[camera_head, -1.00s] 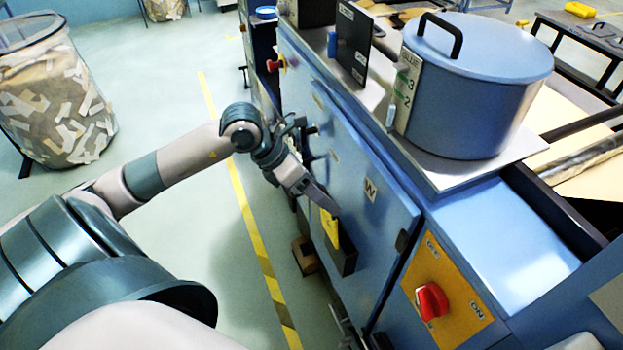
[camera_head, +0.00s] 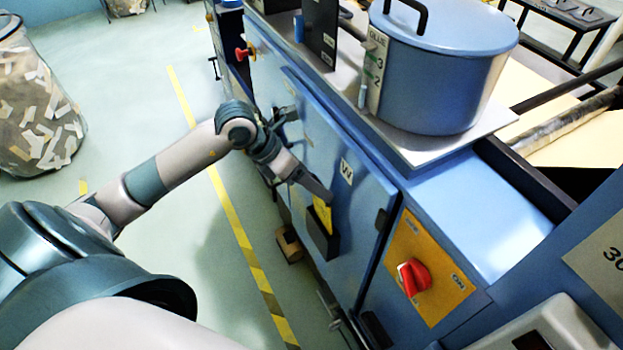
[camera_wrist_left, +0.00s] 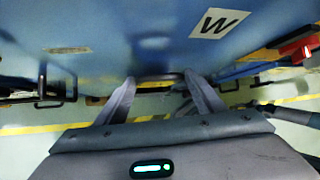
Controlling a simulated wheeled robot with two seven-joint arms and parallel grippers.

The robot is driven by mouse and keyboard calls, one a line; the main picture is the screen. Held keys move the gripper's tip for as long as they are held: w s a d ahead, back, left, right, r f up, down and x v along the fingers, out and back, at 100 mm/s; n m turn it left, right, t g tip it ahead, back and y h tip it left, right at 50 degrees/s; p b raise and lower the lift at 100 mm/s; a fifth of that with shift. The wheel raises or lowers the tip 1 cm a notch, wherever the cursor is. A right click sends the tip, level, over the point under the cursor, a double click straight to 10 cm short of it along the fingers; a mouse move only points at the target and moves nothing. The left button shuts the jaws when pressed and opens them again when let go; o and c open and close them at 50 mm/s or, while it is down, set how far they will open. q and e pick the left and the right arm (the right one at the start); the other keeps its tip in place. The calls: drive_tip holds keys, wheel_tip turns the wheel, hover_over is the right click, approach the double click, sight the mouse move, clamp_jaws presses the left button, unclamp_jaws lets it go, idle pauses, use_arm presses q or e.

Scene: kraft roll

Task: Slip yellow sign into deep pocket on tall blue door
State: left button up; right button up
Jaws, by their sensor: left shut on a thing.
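The yellow sign (camera_head: 322,214) is at the tip of my left gripper (camera_head: 318,193), which is shut on its upper part. The dark pocket (camera_head: 322,241) is on the lower part of the tall blue door (camera_head: 362,215). The sign's lower end meets the pocket's top opening; I cannot tell how far inside it is. In the left wrist view, my left gripper's fingers (camera_wrist_left: 162,90) point at the blue door (camera_wrist_left: 130,25). The sign is not clear there. My right gripper is not in view.
A yellow panel with a red knob (camera_head: 414,277) is right of the door. A blue glue pot (camera_head: 440,75) stands on the cabinet top. A small brown box (camera_head: 289,244) is on the floor below. Clear floor with a striped yellow line (camera_head: 230,215) lies left.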

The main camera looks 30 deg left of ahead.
use_arm(q)
drive_tip(key=shift+f+b, duration=0.95)
drive_tip(key=shift+f, duration=0.9)
drive_tip(key=b, duration=0.3)
hover_over(321, 215)
drive_tip(key=s+a, duration=0.2)
drive_tip(key=shift+w+d+f, duration=0.1)
drive_tip(key=shift+w+f, duration=0.05)
drive_tip(key=shift+f, duration=1.1)
drive_tip(key=shift+w+f, duration=0.1)
drive_tip(key=shift+f, duration=1.15)
drive_tip(key=shift+f+b, duration=0.65)
drive_tip(key=shift+b, duration=0.05)
drive_tip(key=shift+f+b, duration=0.35)
drive_tip(key=shift+f, duration=0.05)
drive_tip(key=o, duration=1.4)
drive_tip(key=shift+o, duration=0.2)
drive_tip(key=shift+r, duration=0.1)
